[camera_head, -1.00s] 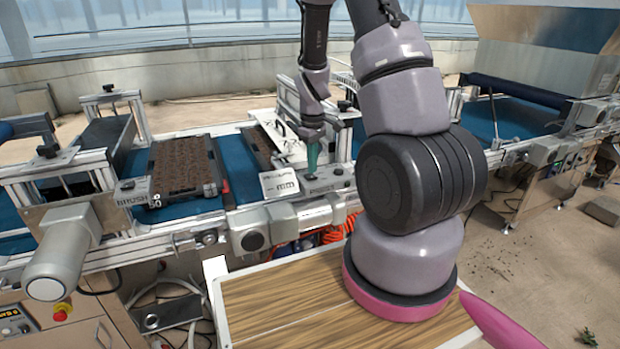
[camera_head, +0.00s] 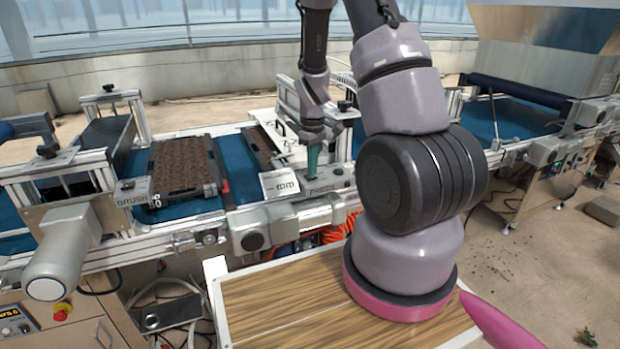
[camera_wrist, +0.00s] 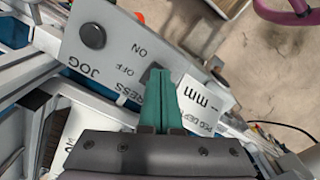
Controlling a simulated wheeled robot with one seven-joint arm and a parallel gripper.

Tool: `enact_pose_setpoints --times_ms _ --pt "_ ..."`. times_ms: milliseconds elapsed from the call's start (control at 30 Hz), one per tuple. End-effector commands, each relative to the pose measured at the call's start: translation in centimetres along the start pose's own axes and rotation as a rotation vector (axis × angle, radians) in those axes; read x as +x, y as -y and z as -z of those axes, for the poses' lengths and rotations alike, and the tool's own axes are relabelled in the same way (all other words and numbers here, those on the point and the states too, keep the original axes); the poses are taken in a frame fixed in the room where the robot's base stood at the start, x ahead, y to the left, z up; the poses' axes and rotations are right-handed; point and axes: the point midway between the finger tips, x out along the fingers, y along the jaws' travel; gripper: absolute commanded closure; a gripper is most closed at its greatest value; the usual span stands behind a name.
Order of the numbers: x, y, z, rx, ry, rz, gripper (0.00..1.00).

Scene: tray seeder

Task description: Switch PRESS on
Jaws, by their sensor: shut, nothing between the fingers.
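The PRESS control panel is a grey plate (camera_wrist: 105,45) in the wrist view, with the words PRESS, OFF, ON and JOG. It shows in the head view as a small grey box (camera_head: 338,182) on the machine's front rail. A small dark switch (camera_wrist: 149,73) sits beside OFF and is partly hidden by my fingertips. My gripper (camera_wrist: 158,72) has teal fingers, which are shut and empty, with their tips right at the switch. I cannot tell whether they touch it. In the head view my gripper (camera_head: 312,172) points down at the panel.
A round black JOG button (camera_wrist: 93,36) is on the same plate. A white peg-depth card (camera_head: 280,183) with "mm" stands just left of my gripper. A soil-filled tray (camera_head: 153,188) lies on the blue belt further left.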

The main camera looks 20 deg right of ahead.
Motion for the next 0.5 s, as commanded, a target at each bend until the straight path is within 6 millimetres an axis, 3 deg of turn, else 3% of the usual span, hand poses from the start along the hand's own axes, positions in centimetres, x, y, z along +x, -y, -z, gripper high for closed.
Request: enact_pose_setpoints --times_ms 500 --pt "0.77 0.01 0.03 0.0 -0.001 0.0 1.0"
